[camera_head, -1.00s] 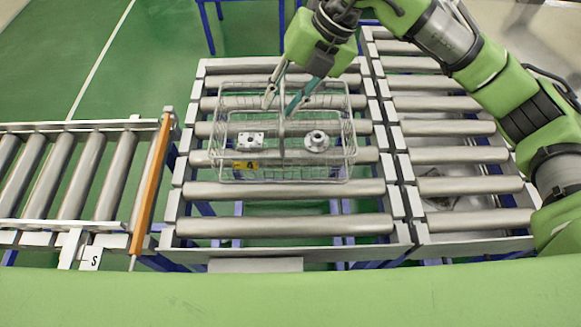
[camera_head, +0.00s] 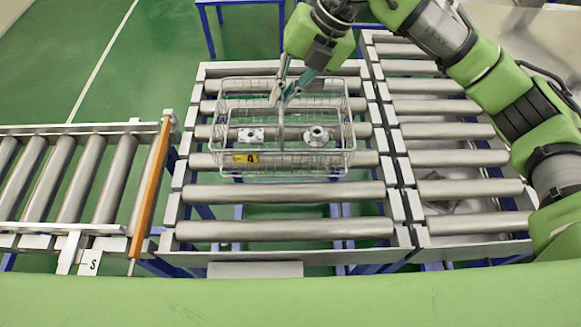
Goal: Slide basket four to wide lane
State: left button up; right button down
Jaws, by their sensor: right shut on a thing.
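Basket four (camera_head: 290,163) is a wire basket with a yellow tag reading 4 (camera_head: 246,158). It stands upright on the middle roller section (camera_head: 280,228) and holds a square metal part (camera_head: 251,135) and a round flanged part (camera_head: 315,136). My right gripper (camera_head: 281,99) reaches down from the upper right and is shut on the basket's handle, over its middle. My left gripper is not in view. None of the lanes in view carries a readable "wide" label.
A narrower roller lane (camera_head: 75,180) lies at the left, with an orange bar (camera_head: 149,190) across its end and an S tag (camera_head: 90,262). Another roller lane (camera_head: 460,187) adjoins on the right. The rollers in front of the basket are clear.

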jog(key=shift+w, duration=4.15)
jog(key=shift+w+p, duration=0.9)
jog(key=shift+w, duration=2.35)
